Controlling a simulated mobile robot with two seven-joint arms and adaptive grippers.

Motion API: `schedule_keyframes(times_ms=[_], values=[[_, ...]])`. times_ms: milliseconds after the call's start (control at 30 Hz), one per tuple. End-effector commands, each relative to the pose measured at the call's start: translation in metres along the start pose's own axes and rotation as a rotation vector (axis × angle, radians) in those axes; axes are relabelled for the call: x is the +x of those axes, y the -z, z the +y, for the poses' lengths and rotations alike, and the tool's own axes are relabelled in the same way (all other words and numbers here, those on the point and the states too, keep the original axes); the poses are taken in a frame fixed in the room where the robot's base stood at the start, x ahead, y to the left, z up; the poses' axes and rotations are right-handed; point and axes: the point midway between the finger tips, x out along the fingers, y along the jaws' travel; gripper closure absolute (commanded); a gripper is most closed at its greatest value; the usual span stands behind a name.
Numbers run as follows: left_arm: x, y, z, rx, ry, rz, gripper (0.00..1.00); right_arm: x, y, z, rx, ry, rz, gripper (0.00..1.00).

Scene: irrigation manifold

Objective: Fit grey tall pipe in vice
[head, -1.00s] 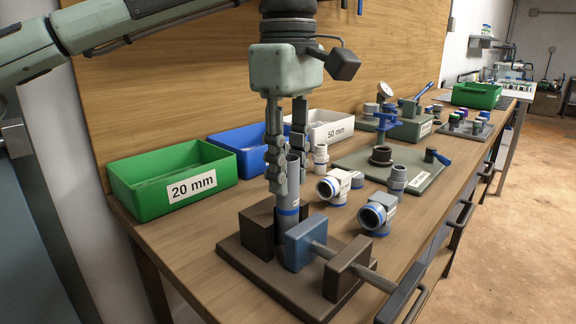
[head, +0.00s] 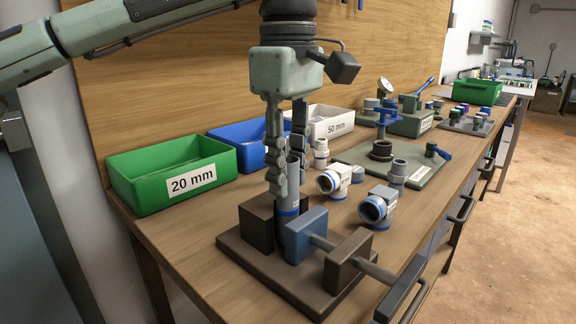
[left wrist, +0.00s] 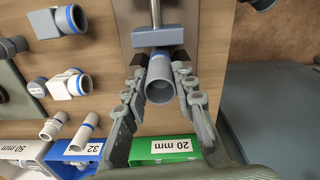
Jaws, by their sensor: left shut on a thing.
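The grey tall pipe (head: 288,189) stands upright between the jaws of the vice (head: 304,247), with a blue ring low on it. Its lower end is hidden by the blue front jaw. My left gripper (head: 287,180) points down from above and is shut on the pipe's upper part. In the left wrist view the pipe (left wrist: 160,82) shows its open round end between the two fingers, with the blue jaw (left wrist: 157,37) just beyond it. I cannot tell whether the jaws touch the pipe. My right gripper is not in view.
Green (head: 130,190), blue (head: 222,134) and white (head: 345,114) bins stand along the back board. Loose fittings (head: 377,206) lie right of the vice. A green-grey plate (head: 345,160) with a blue-handled fixture lies farther back. Bare bench lies left of the vice.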

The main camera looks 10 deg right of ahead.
Motion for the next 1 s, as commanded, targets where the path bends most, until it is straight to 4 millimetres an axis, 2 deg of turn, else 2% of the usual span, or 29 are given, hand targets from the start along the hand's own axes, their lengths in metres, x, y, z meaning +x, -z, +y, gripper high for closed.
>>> schedule_keyframes(times_ms=[367, 400, 567, 767, 800, 900, 1000], values=[[0.0027, 0.0000, 0.0000, 0.000, 0.000, 0.000, 1.00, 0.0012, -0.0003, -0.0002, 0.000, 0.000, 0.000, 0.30], [0.0027, 0.0000, 0.0000, 0.000, 0.000, 0.000, 0.71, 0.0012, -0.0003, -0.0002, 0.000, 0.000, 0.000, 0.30], [0.0027, 0.0000, 0.0000, 0.000, 0.000, 0.000, 0.52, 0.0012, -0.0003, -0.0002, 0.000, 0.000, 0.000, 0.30], [0.0026, -0.0001, 0.0000, 0.000, 0.000, 0.000, 0.50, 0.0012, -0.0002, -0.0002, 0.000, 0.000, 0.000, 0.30], [0.0027, -0.0001, 0.0000, 0.000, 0.000, 0.000, 0.48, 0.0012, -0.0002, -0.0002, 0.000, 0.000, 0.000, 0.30], [0.0027, -0.0001, 0.0000, 0.000, 0.000, 0.000, 0.36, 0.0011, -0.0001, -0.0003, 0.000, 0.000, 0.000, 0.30], [0.0027, -0.0001, 0.0000, 0.000, 0.000, 0.000, 0.36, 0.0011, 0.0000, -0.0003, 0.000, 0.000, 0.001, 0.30]])
